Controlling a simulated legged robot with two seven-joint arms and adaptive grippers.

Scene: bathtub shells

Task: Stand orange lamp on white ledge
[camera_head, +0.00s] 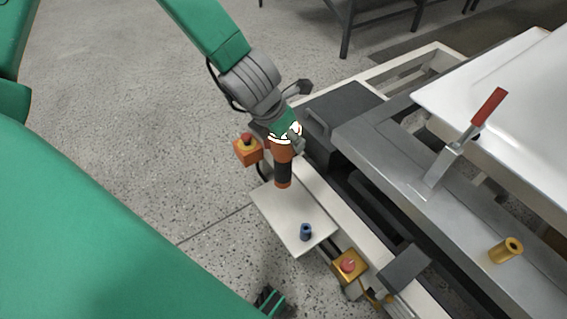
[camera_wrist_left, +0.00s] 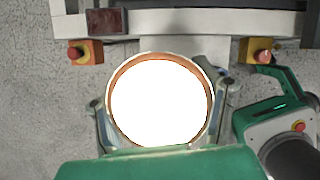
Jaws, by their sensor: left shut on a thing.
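The orange lamp (camera_head: 283,174), with a dark band round its body, is held upright by my left gripper (camera_head: 285,138). Its base shows over the back part of the white ledge (camera_head: 292,225); whether it touches cannot be told. In the left wrist view the lamp's bright round lens (camera_wrist_left: 160,103) faces the camera and hides most of what is below. The left gripper's fingers (camera_wrist_left: 160,118) close on both sides of the lamp. What seems to be my right gripper (camera_head: 270,302) shows at the bottom edge, partly cut off; its jaw state is unclear.
A small blue cylinder (camera_head: 305,232) stands on the ledge's near part. Orange and yellow stop-button boxes (camera_head: 248,149) (camera_head: 349,267) flank the ledge. A grey frame with a red-handled clamp (camera_head: 488,107), a brass cylinder (camera_head: 506,250) and a white tub shell (camera_head: 490,85) lies right.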

